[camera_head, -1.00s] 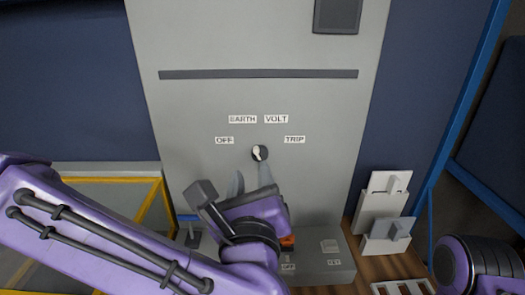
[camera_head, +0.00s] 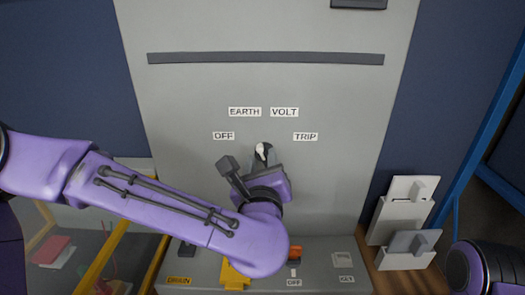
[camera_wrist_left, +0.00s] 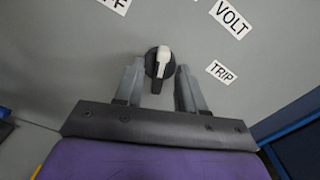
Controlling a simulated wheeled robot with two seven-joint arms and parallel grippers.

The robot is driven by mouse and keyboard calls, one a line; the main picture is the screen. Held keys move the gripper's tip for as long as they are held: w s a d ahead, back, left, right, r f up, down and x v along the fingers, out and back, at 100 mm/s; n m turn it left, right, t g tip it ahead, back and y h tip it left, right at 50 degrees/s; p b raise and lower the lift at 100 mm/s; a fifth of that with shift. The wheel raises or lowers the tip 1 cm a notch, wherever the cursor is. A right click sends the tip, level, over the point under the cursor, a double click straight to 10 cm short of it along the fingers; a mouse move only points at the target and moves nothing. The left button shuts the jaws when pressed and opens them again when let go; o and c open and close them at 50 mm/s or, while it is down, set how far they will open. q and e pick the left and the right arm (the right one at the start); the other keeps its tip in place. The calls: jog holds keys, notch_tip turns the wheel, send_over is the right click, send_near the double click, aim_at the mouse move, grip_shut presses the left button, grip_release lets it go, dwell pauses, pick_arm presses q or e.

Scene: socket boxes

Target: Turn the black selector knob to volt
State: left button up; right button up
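The black selector knob (camera_head: 262,149) with a white pointer is on the grey panel (camera_head: 200,95), below the labels EARTH (camera_head: 245,112) and VOLT (camera_head: 285,112) and between OFF (camera_head: 223,136) and TRIP (camera_head: 306,136). In the left wrist view the knob (camera_wrist_left: 158,62) sits between the fingertips, its white pointer aimed up the picture. My left gripper (camera_wrist_left: 158,80) is open, one finger on each side of the knob. Gaps seem to show beside it, but contact is hard to tell. My right gripper is not in view.
White and grey socket boxes (camera_head: 402,208) stand at the right on a wooden surface. A blue frame post (camera_head: 482,130) rises at the far right.

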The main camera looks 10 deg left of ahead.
pick_arm(q)
jog(key=shift+x, duration=0.85)
jog(key=shift+s+d, duration=0.1)
grip_shut()
jog(key=m+b, duration=0.1)
jog(key=m, duration=0.2)
jog(key=shift+d+f+m+b, duration=0.1)
jog(key=shift+m+b, duration=0.25)
jog(key=shift+m, duration=0.05)
jog(key=m+b, duration=0.1)
jog(key=m, duration=0.3)
jog(key=shift+d+m, duration=0.1)
jog(key=shift+m, duration=0.3)
